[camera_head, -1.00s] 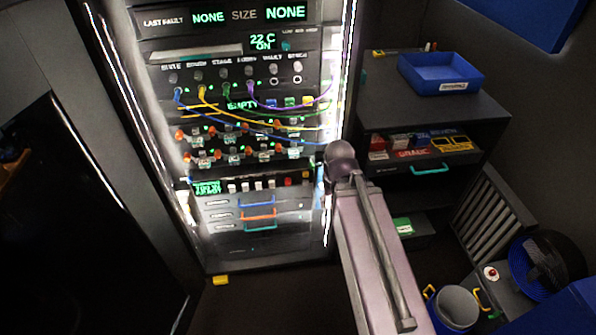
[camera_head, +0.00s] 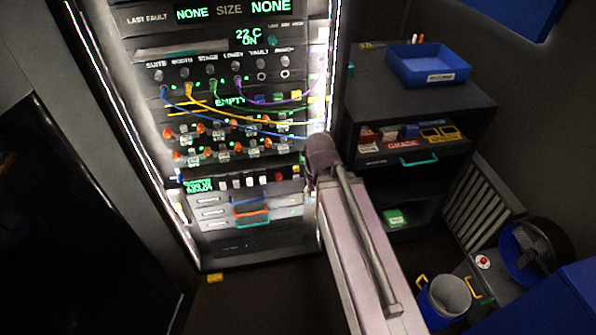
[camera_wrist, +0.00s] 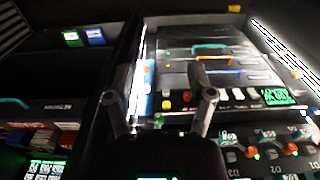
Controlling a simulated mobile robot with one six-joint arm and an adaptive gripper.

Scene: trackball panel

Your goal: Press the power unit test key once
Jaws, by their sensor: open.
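The power unit row (camera_head: 246,184) is low on the lit rack, with a green text display (camera_head: 199,186), several white keys, a red key (camera_head: 279,176) and an orange-yellow key (camera_head: 295,170). The row also shows in the wrist view, where the picture is upside down, with its display (camera_wrist: 277,97), red key (camera_wrist: 186,97) and orange key (camera_wrist: 166,104). The key labels are too small to read, so I cannot tell which is the test key. My gripper (camera_wrist: 160,74) is open and empty, its fingers spread in front of the row's red and orange end. My arm hides it in the head view.
Drawers with blue, orange and teal handles (camera_head: 251,213) lie below the row. Orange knobs and cables (camera_head: 240,125) are above it. A shelf unit with a blue tray (camera_head: 428,66) stands right of the rack. A bucket (camera_head: 445,297) and a fan (camera_head: 535,250) are at lower right.

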